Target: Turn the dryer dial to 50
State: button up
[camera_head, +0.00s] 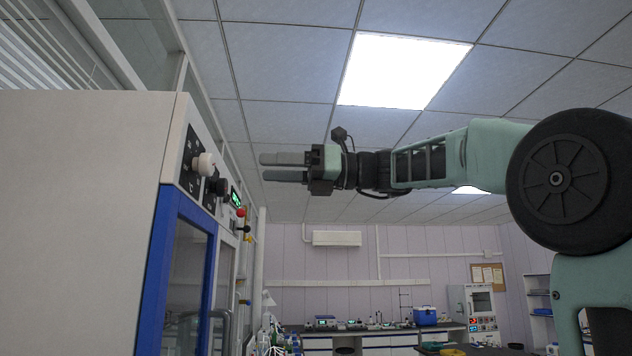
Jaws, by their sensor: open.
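The dryer (90,220) is a tall pale cabinet with a blue-framed glass door at the left. Its control panel shows edge-on on the front face, above the door. A white dial (204,164) sticks out from the panel, with a black knob (217,187) to its right and a small green display (236,198) beyond. The dial's markings are too oblique to read. My gripper (272,167) points left toward the panel at about dial height. Its two grey fingers are apart, with nothing between them. A gap shows between the fingertips and the dial.
The blue door frame (160,260) and a door handle (222,325) stand out below the panel. A lab bench (385,338) with several instruments and a blue box (425,316) runs along the far wall. The air around my gripper is clear.

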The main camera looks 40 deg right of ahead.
jog(key=b+v, duration=0.1)
jog(key=v, duration=0.6)
dwell(0.4)
